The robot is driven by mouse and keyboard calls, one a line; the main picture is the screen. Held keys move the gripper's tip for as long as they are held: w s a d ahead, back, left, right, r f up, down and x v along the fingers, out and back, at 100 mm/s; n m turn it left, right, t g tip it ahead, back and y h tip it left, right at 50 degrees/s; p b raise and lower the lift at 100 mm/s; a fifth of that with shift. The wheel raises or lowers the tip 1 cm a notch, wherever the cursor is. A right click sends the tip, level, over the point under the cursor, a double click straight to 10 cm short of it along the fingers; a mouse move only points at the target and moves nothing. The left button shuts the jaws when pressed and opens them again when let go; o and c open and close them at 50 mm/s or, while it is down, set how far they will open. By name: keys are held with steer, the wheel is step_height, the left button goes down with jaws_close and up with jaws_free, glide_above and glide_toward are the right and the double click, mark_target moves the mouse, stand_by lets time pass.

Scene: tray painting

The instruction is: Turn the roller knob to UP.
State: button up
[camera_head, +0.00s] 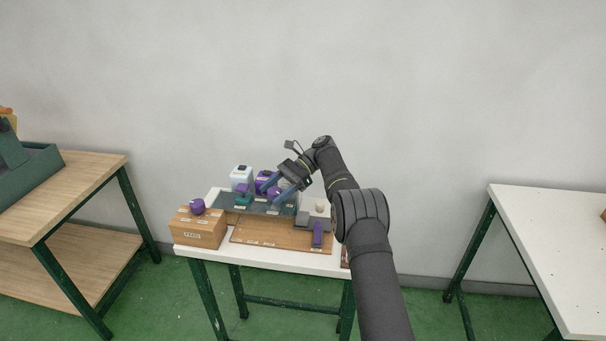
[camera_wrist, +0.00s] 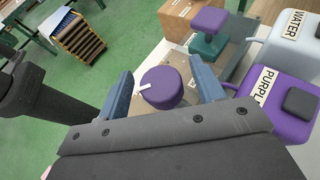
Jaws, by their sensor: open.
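The roller knob, a round purple knob (camera_wrist: 165,92) with a white pointer mark, shows in the wrist view. It sits between the two blue fingers of my gripper (camera_wrist: 163,88). The pointer lies on the knob's left side in that view, toward the left finger. My gripper is open, with a finger on either side of the knob; whether either finger touches it I cannot tell. The UP label is not readable. In the head view my gripper (camera_head: 283,191) is over the back of the small table, and I cannot make out this knob there.
The PURPLE container (camera_wrist: 268,112) and WATER container (camera_wrist: 290,45) stand close on the right in the wrist view. A purple block on a teal base (camera_wrist: 207,46) stands beyond the knob. A cardboard box (camera_head: 199,231) with a purple top piece occupies the table's left end.

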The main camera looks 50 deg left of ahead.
steer(key=shift+m+y, duration=0.5)
steer(key=shift+y, duration=0.1)
steer(key=shift+m+t+y, duration=0.6)
steer(key=shift+m+y, duration=1.3)
steer(key=shift+y, duration=0.3)
steer(key=m+t+y, duration=0.4)
steer(key=m+y, duration=0.1)
steer(key=shift+d, duration=0.1)
steer(key=v, duration=1.8)
steer(key=s+a+r+n+t+h, duration=0.25)
steer(key=s+n+h, duration=0.25)
steer(key=s+n, duration=0.45)
steer(key=s+a+r+n+t+h, duration=0.1)
steer(key=a+r+n+t, duration=0.15)
steer(key=r+n, duration=0.25)
steer(key=s+a+r+n+t, duration=0.1)
steer(key=s+r+n+t, duration=0.1)
steer(key=r+n+t, duration=0.25)
steer(key=w+x, duration=0.1)
steer(key=x, duration=0.9)
steer(key=v, duration=1)
steer(key=w+d+r+m+t, duration=0.1)
steer(key=w+d+m, duration=0.4)
steer(key=w+d, duration=0.7)
steer(key=w, duration=0.4)
steer(key=shift+d+m, duration=0.3)
steer(key=shift+d, duration=0.1)
